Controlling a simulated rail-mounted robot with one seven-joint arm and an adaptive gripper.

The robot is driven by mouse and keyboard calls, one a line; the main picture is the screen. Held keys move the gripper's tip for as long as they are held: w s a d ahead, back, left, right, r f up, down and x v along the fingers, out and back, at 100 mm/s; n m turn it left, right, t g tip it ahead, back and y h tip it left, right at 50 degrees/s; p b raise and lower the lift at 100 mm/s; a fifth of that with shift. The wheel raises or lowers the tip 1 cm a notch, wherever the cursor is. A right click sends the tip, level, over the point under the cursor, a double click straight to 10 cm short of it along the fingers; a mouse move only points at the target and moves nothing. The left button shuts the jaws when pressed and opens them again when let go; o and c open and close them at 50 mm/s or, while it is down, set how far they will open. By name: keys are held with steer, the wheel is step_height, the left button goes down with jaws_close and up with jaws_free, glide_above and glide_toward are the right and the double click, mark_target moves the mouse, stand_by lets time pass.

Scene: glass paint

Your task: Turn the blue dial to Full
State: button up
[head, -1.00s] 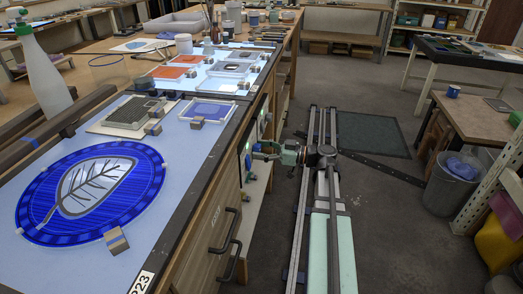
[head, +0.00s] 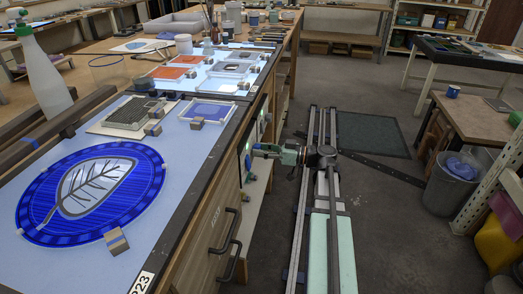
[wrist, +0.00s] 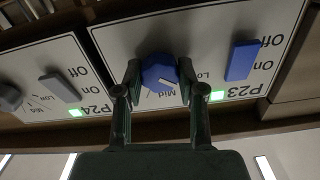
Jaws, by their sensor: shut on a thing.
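The blue dial (wrist: 158,72) is on the white P23 panel (wrist: 115,45) in the wrist view. My gripper (wrist: 159,70) is shut on it, one finger on each side. The "Low" label is partly visible to the right; I cannot see "Full". In the head view my gripper (head: 262,151) reaches the bench's front, and the dial is hidden there.
A blue switch (wrist: 243,60) and a lit green lamp (wrist: 217,96) are right of the dial. The P24 panel (wrist: 40,75), with a grey switch (wrist: 60,87) and grey dial (wrist: 10,97), is to the left. A blue leaf disc (head: 90,190) lies on the bench.

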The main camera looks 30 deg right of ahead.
steer(key=shift+m+p, duration=6.8)
steer(key=shift+m, duration=4.3)
steer(key=o, duration=1.1)
steer(key=shift+o, duration=0.2)
